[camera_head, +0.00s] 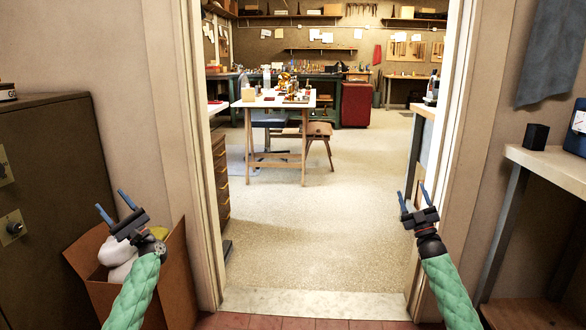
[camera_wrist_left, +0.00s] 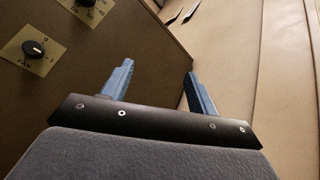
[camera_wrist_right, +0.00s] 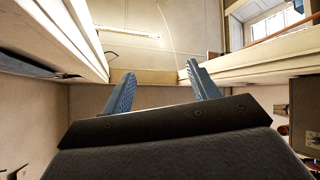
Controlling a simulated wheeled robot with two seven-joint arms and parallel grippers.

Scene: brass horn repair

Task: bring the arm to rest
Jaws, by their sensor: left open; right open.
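My left gripper (camera_head: 116,207) is raised at the left, in front of the wall and above an open cardboard box. Its two blue fingers are apart and empty, and they also show in the left wrist view (camera_wrist_left: 158,90). My right gripper (camera_head: 413,197) is raised at the right, in front of the right door frame. Its blue fingers are apart with nothing between them, and they also show in the right wrist view (camera_wrist_right: 160,90). Both arms have green sleeves and neither gripper touches anything that I can see.
A doorway opens ahead onto a clear speckled floor (camera_head: 300,230). A white-topped table (camera_head: 270,101) stands in the room beyond. A brown cabinet (camera_head: 60,160) and the cardboard box (camera_head: 178,275) stand at left. A bench (camera_head: 555,168) stands at right.

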